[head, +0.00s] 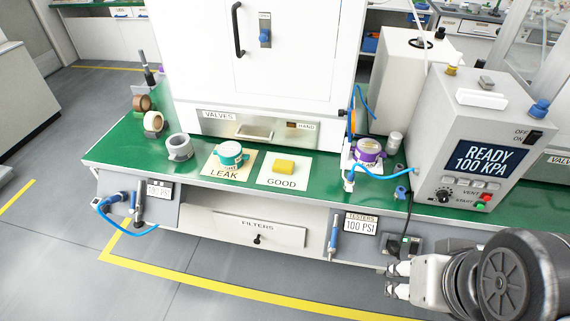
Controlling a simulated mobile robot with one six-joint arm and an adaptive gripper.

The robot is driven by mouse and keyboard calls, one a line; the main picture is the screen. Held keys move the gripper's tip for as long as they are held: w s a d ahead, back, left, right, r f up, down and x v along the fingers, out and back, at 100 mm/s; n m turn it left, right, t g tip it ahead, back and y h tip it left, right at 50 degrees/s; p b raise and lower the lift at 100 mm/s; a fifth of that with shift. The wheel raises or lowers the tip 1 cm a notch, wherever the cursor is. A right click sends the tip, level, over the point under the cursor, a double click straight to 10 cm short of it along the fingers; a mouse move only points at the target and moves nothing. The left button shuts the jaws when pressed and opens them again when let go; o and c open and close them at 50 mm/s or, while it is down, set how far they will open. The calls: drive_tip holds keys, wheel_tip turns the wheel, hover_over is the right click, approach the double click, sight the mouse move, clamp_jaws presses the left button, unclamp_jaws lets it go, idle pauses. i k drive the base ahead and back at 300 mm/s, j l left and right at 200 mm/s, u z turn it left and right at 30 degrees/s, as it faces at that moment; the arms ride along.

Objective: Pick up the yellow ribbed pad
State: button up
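A small yellow pad (284,167) lies on the white card marked GOOD (285,182) on the green bench top; its ribs are too small to make out. My gripper (391,280) is at the lower right, in front of the bench and below its top, to the right of the pad and well apart from it. Its two fingertips point left with a gap between them, and nothing shows between them. The pad is in full view.
A teal-ringed part (229,155) sits on the LEAK card (228,173) left of the pad. A purple-ringed part (368,151), blue tubing (383,174) and the tester box (474,150) stand to the right. The white cabinet (262,70) rises behind. Tape rolls (179,147) lie left.

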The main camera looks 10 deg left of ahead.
sight(286, 166)
drive_tip(key=i+j, duration=1.45)
drive_tip(key=j, duration=0.1)
